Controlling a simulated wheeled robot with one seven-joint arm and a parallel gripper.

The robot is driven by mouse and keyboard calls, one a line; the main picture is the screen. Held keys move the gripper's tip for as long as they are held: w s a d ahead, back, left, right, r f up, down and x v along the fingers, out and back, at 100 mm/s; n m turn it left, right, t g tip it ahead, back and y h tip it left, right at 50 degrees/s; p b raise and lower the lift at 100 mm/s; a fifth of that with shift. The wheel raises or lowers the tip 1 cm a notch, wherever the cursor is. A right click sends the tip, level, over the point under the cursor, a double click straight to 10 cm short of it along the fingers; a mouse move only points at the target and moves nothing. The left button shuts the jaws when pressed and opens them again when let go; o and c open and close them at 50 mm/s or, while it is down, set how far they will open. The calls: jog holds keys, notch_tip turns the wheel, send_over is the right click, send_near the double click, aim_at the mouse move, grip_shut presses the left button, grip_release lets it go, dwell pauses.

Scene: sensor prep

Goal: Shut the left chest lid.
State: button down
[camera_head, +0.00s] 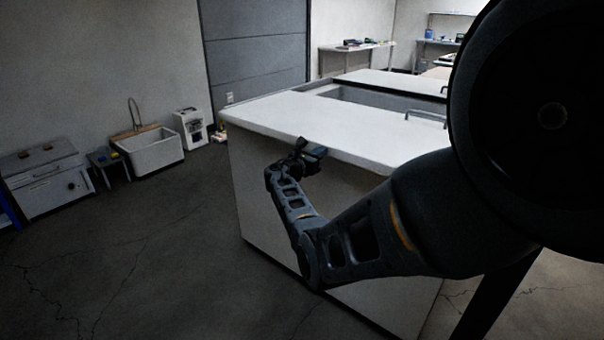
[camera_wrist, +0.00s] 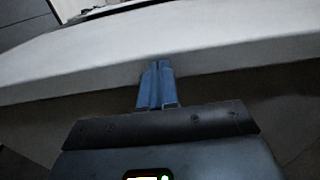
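A large white chest (camera_head: 265,190) stands in front of me in the head view. Its near white lid (camera_head: 300,118) has a grey bar handle (camera_head: 425,117) at the right. A dark grey gap (camera_head: 385,98) lies behind this lid, and another white panel (camera_head: 390,82) with a handle lies beyond it. I cannot tell which is the left lid. My gripper (camera_head: 316,153) is at the front edge of the near top. In the wrist view its blue fingers (camera_wrist: 156,84) are together, with nothing seen between them, pointing at the white edge (camera_wrist: 210,60). Contact is unclear.
A white sink (camera_head: 152,152), a grey cabinet (camera_head: 48,180) and a small white machine (camera_head: 190,128) stand along the left wall. Benches (camera_head: 355,47) stand at the back. The dark floor (camera_head: 150,260) left of the chest is clear. My arm hides part of the chest front.

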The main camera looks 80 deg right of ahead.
aim_at(330, 146)
jog(key=b+x, duration=0.2)
jog(key=x, duration=0.3)
jog(key=shift+s+d+f, duration=0.1)
jog(key=shift+d, duration=0.15)
jog(key=shift+s+d+r, duration=0.15)
jog(key=shift+r, duration=0.1)
